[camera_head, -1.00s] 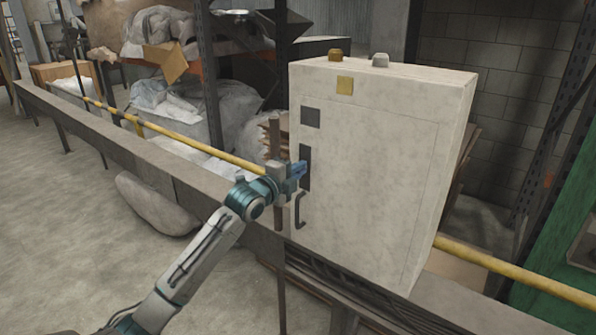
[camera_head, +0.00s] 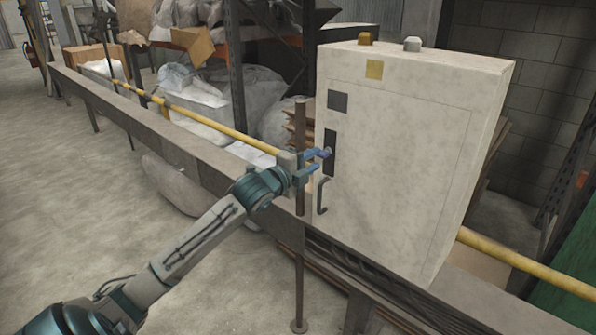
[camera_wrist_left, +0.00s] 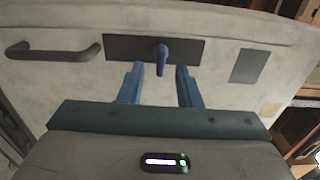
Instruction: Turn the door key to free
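The pale cabinet (camera_head: 410,150) stands at the right in the head view. My left gripper (camera_head: 322,158) is at the lock plate. In the left wrist view its two blue fingers (camera_wrist_left: 158,84) are apart, with the key just beyond the tips and lined up between them. Nothing is held. A dark door handle (camera_head: 321,196) is below the plate; it also shows in the left wrist view (camera_wrist_left: 54,51). My right gripper is out of view.
A rusty upright post (camera_head: 300,160) stands just left of the cabinet, close to my left gripper. A yellow rail (camera_head: 210,128) runs behind it. A grey beam (camera_head: 150,125) runs along the left. The floor at left is open.

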